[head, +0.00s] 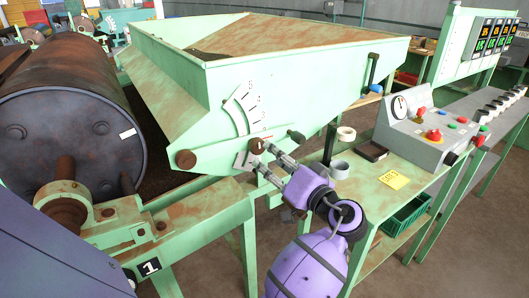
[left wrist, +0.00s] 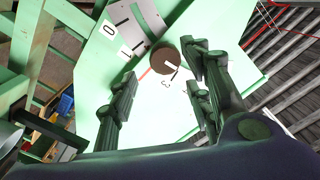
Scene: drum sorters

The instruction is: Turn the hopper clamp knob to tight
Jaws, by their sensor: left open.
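The hopper (head: 190,110) is a pale green, rusty-edged bin. A round brown knob (head: 256,146) sits low on its side, beside a small marked plate (head: 243,160) and below a white curved scale (head: 243,107). In the left wrist view the knob (left wrist: 165,60) is a brown disc with a white mark, near numbers and a red line. My left gripper (head: 267,160) is open, pointing at the knob. In the left wrist view its fingers (left wrist: 160,65) appear on either side of the knob; contact cannot be told. My right gripper is not in view.
Another brown round part (head: 185,159) and a dark handle (head: 296,135) are on the hopper's side. A large rusty drum (head: 75,130) lies at left.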

